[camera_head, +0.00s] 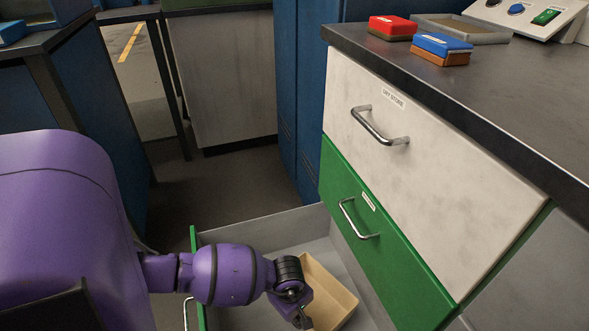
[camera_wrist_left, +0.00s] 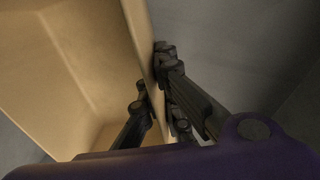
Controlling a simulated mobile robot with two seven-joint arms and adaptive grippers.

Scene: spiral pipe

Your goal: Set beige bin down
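The beige bin (camera_head: 335,290) is inside the open bottom drawer (camera_head: 285,226), at the lower middle of the head view. My left gripper (camera_head: 302,319) is at the bin's left side, partly cut off by the lower picture edge. In the left wrist view, the bin (camera_wrist_left: 70,65) fills the left side, and its wall runs between the fingers of my left gripper (camera_wrist_left: 158,108). One finger is inside the bin and the other outside, closed on the wall. I cannot tell whether the bin touches the drawer floor. My right gripper is not in view.
The closed white-fronted drawer (camera_head: 420,150) and green-fronted drawer (camera_head: 385,235) are at the right. Above them, the dark worktop (camera_head: 480,95) holds a red box (camera_head: 392,26), a blue box (camera_head: 441,44), a grey tray (camera_head: 470,32) and a control panel (camera_head: 530,14).

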